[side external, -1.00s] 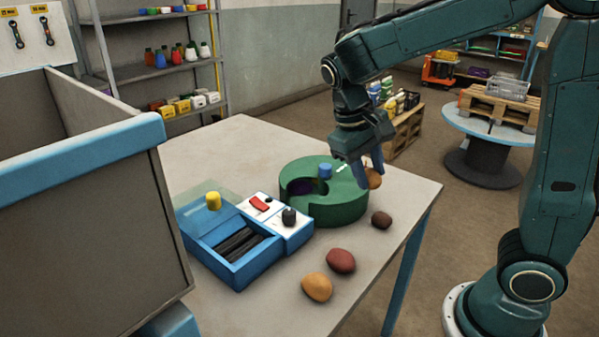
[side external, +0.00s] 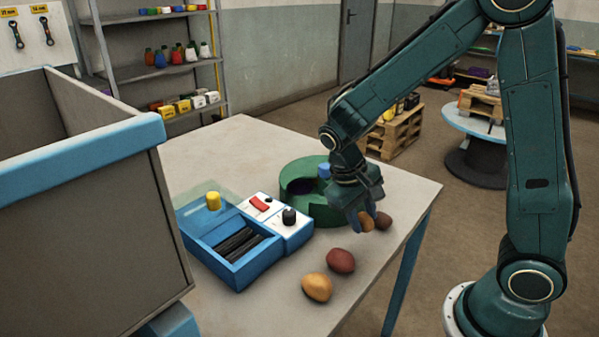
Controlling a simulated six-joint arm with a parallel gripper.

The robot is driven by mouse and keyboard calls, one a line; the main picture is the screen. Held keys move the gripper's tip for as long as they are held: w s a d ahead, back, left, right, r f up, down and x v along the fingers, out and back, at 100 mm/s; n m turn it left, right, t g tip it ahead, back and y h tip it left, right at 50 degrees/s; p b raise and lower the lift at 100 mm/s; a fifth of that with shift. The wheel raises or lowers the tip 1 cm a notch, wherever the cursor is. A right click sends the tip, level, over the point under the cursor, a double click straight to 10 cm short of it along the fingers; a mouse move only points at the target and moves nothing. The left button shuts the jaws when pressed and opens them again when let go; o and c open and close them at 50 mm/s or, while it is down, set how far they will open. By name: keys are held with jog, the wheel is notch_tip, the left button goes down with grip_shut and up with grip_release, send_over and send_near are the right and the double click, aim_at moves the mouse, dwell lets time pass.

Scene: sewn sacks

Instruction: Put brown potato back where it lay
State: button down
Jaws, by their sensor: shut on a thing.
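My gripper (side external: 360,222) points down near the table's right side. It is shut on a light brown potato (side external: 367,222), which is partly hidden by the fingers. I cannot tell whether this potato touches the table. A dark brown potato (side external: 384,221) lies on the table just right of it, partly hidden. A red-brown potato (side external: 340,261) and a yellow-orange potato (side external: 317,287) lie on the table nearer the camera.
A green round holder (side external: 310,205) with a blue knob stands left of my gripper. A blue box (side external: 235,262) with a white control panel (side external: 283,213) stands further left. The table (side external: 240,150) is bare at the back. A large grey bin (side external: 90,220) fills the left.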

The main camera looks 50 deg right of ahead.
jog(key=shift+f, duration=1.9)
jog(key=shift+f, duration=0.15)
jog(key=c, duration=0.9)
grip_release()
jog(key=shift+c, duration=0.2)
jog(key=v, duration=1.2)
jog(key=shift+d+r, duration=0.1)
jog(key=shift+r, duration=0.2)
